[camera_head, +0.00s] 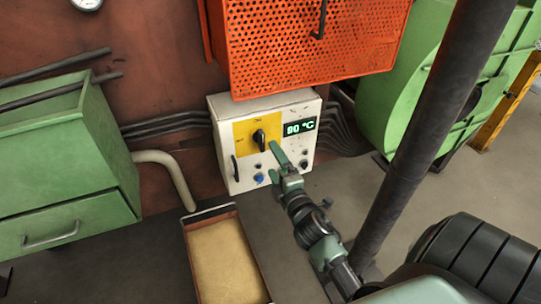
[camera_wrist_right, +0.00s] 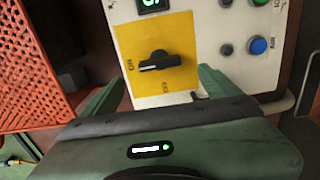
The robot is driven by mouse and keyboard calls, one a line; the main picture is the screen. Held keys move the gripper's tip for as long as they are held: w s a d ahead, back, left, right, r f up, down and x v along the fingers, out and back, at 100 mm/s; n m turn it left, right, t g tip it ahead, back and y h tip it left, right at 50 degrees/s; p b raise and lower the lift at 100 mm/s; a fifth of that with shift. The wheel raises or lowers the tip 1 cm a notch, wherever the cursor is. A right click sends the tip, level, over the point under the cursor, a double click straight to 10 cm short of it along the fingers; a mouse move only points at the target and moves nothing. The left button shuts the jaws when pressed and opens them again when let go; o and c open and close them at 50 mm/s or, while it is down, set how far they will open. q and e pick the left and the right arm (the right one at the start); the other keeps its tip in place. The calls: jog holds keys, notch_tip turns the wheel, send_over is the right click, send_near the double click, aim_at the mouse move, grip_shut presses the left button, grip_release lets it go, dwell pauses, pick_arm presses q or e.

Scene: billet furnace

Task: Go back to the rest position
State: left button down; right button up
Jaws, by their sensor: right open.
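My right gripper (camera_head: 278,150) reaches in from the lower right of the head view, in front of the white control box (camera_head: 300,105). In the right wrist view its two fingers stand apart (camera_wrist_right: 160,88), with nothing between the tips. The black rotary knob (camera_head: 259,138) sits on a yellow plate (camera_head: 243,130). In the wrist view the knob (camera_wrist_right: 158,62) lies beyond the fingers, apparently apart from them, and its white mark points to the ON label. My left gripper is not in view.
A green display (camera_head: 299,127) shows a reading in °C. An orange perforated guard (camera_head: 310,45) hangs above the box. A green cabinet (camera_head: 65,160) stands left, a sand-coloured tray (camera_head: 187,235) below. A dark post (camera_head: 425,120) rises close by my right arm.

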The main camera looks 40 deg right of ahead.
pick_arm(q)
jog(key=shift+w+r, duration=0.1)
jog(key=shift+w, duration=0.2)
